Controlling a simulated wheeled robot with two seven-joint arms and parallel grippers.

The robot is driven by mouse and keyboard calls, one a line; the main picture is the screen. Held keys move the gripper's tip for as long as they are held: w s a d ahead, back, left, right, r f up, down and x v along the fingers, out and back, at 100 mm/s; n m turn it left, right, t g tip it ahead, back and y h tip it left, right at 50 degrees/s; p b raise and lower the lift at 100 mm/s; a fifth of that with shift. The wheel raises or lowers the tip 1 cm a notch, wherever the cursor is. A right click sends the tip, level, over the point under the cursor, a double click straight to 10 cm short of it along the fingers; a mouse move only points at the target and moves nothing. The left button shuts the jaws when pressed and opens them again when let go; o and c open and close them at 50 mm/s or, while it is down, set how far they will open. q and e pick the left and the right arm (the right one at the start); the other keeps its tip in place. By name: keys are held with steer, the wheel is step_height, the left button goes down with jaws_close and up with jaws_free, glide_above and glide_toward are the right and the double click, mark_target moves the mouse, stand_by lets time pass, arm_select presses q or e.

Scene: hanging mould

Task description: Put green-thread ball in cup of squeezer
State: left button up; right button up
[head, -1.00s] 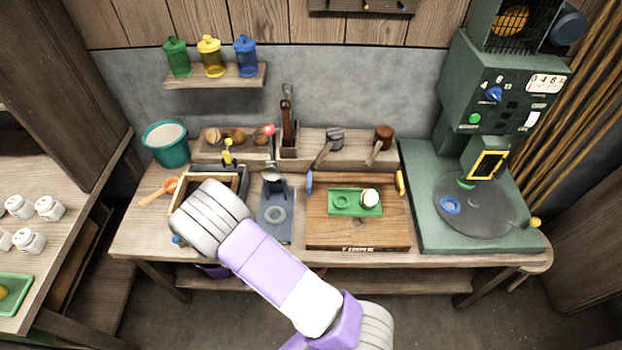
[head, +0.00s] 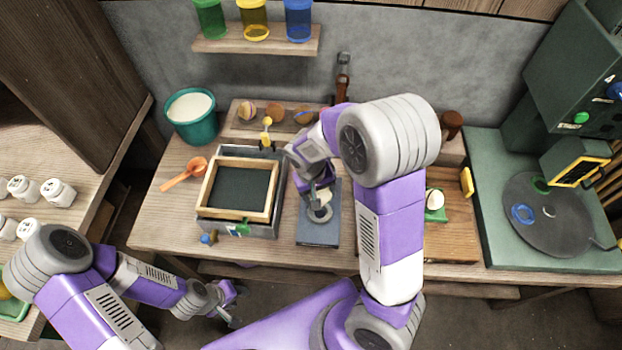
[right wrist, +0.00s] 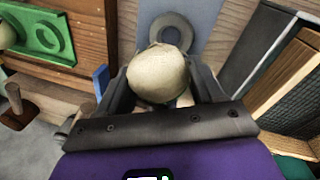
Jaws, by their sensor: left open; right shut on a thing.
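My right gripper (head: 322,200) is shut on a pale cream ball (right wrist: 158,75), seen between the fingers in the right wrist view. The gripper hangs over the blue-grey base plate (head: 318,238) of what looks like the squeezer. A flat grey ring on this plate (right wrist: 172,28) shows behind the ball in the right wrist view. My right arm hides the squeezer's upper part, and I cannot make out its cup. My left gripper (head: 230,304) is open and empty, low in front of the table.
A wooden-framed tray (head: 205,200) stands left of the squeezer. Several balls lie on a rack (head: 238,128) behind. A green tray (head: 436,214) with a pale object lies on the board at right. A green machine (head: 490,210) stands further right.

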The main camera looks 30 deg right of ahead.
steer(key=shift+w+d+r, duration=0.1)
steer(key=shift+w, duration=0.1)
steer(key=shift+s+f+b, duration=0.25)
steer(key=shift+f+b, duration=0.35)
steer(key=shift+b, duration=0.05)
step_height(320, 180, down, 6)
steer(key=b, duration=0.4)
steer(key=shift+r+b, duration=0.1)
steer(key=shift+b, duration=0.3)
steer(key=shift+w+f+b, duration=0.1)
steer(key=shift+f+b, duration=0.3)
steer(key=shift+f, duration=0.2)
steer(key=shift+f, duration=0.1)
steer(key=o, duration=1.2)
